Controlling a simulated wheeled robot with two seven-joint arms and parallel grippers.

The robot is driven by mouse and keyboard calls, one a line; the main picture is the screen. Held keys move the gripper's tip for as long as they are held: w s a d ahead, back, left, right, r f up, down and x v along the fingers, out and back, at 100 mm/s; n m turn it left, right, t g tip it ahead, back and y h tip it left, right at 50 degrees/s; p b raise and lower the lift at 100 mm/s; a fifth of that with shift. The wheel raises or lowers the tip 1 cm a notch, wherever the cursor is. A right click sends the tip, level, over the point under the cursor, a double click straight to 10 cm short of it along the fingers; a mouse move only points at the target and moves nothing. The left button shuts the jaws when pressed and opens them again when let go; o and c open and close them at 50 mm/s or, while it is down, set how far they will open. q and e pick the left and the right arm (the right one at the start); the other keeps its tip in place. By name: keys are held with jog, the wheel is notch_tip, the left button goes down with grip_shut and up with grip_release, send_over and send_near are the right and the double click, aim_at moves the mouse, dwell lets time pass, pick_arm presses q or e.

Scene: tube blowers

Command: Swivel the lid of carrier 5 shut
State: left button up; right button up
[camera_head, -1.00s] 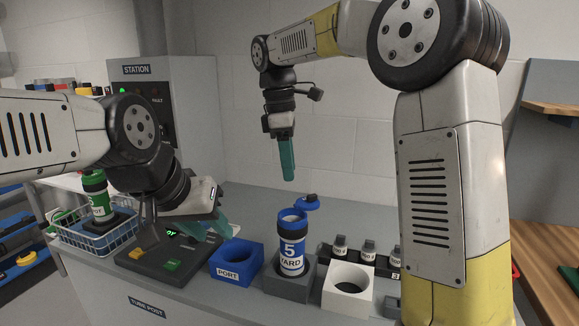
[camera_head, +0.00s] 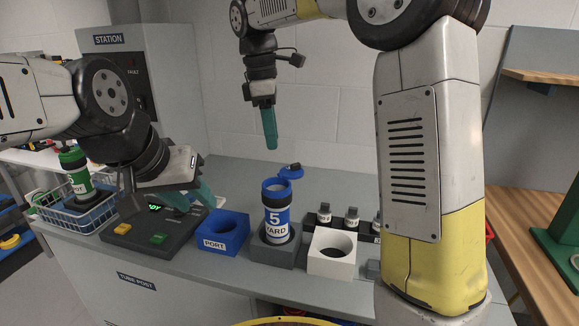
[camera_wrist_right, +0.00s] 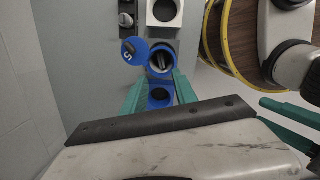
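Carrier 5 (camera_head: 277,222), a blue and white tube marked "5 YARD", stands upright in a grey holder (camera_head: 286,256). Its top is open. Its blue lid (camera_head: 291,173) is swung out to the far side; in the right wrist view the lid (camera_wrist_right: 134,52), marked 5, lies beside the open mouth (camera_wrist_right: 161,60). My right gripper (camera_head: 269,142) hangs in the air above and behind the carrier, pointing down. Its teal fingers (camera_wrist_right: 159,76) are spread, with nothing between them. My left gripper (camera_head: 192,204) is low over the control panel, its two fingers apart and empty.
A blue PORT block (camera_head: 222,233) stands left of the carrier and an empty white block (camera_head: 331,252) right of it. Small labelled bottles sit in a dark rack (camera_head: 350,224) behind. A wire basket (camera_head: 85,216) holds a green-topped tube. The counter behind the lid is clear.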

aim_at(297, 163)
jog(key=w+d+n, duration=0.1)
jog(key=d, duration=0.1)
jog(key=w+d+f+n+y, duration=0.1)
jog(key=w+d+n, duration=0.3)
jog(key=shift+w+d+f, duration=0.1)
jog(key=shift+w+f, duration=0.1)
jog(key=shift+f, duration=0.05)
jog(key=shift+w+d+f, duration=0.1)
jog(key=shift+d+f, duration=0.05)
jog(key=shift+f, duration=0.05)
notch_tip(297, 163, down, 7)
jog(key=shift+f, duration=0.2)
grip_shut()
